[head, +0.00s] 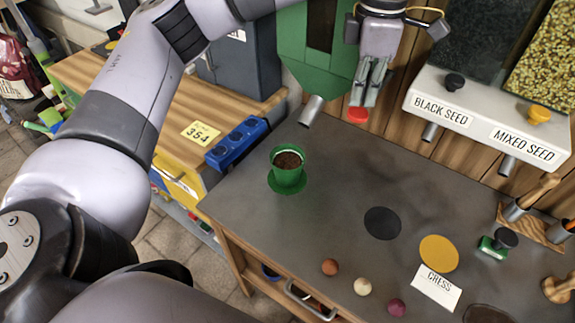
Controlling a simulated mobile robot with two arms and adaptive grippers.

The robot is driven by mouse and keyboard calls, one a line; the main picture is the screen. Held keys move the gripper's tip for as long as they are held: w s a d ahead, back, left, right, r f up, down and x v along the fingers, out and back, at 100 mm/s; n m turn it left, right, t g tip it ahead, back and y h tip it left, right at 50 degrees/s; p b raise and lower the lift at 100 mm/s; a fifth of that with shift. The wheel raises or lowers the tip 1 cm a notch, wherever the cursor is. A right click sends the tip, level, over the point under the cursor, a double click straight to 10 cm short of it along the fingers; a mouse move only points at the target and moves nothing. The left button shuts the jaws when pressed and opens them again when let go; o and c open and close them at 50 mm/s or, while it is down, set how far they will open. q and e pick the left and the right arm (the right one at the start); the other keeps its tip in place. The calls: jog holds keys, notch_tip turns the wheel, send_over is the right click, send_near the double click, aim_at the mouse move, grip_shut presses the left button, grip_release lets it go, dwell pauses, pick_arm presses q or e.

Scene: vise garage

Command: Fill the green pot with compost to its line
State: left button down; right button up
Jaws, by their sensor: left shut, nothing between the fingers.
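The green pot (288,179) stands upright on the workbench, on a green saucer. Dark brown compost (287,160) shows inside it, with a pale line along the inner wall near the compost. A green dispenser (300,58) hangs above and behind the pot. Its metal spout (312,109) points down toward the pot; no falling compost shows. A red knob (356,115) is to the right of the spout. My left gripper (370,95) is shut and empty, its fingertips at the red knob; I cannot tell if they touch. My right gripper is out of view.
White seed dispensers (480,112) hang at the right. A black disc (382,223), a yellow disc (438,252), several small balls and a CRESS card (437,287) lie on the bench. The bench around the pot is clear.

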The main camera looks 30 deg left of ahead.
pick_arm(q)
notch_tip(320, 180, up, 6)
jog(key=p, duration=0.4)
dwell(0.5)
dwell(0.4)
